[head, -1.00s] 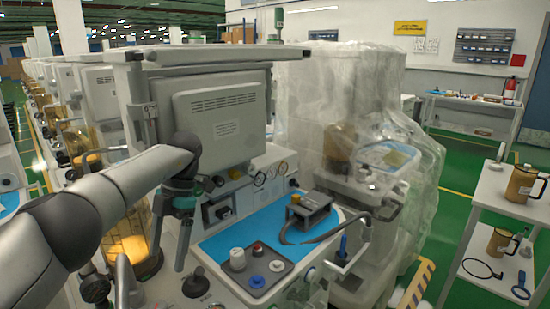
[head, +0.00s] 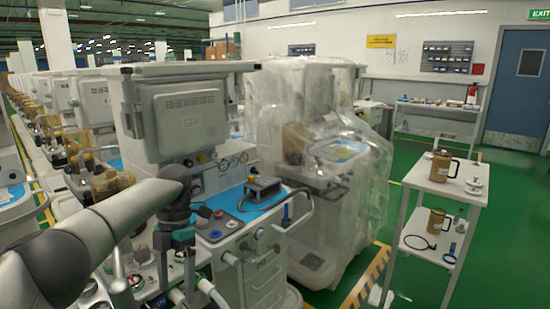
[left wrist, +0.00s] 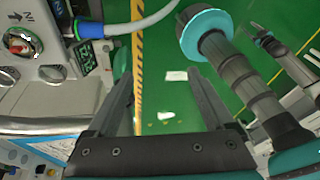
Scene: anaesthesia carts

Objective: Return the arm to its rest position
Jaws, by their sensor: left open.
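My left arm comes in from the left in the head view. Its gripper (head: 177,285) points down at the front of the nearest anaesthesia cart (head: 180,115), overlapping it in the picture. Whether it touches the cart cannot be told from this view. In the left wrist view the two dark fingers (left wrist: 163,88) stand wide apart with nothing between them, over green floor. My right gripper is not seen in the head view.
A plastic-wrapped cart (head: 325,150) stands right of the nearest cart. A white side trolley (head: 455,190) holds jugs at right. A grey hose with a blue connector (left wrist: 88,27) passes close to the fingers.

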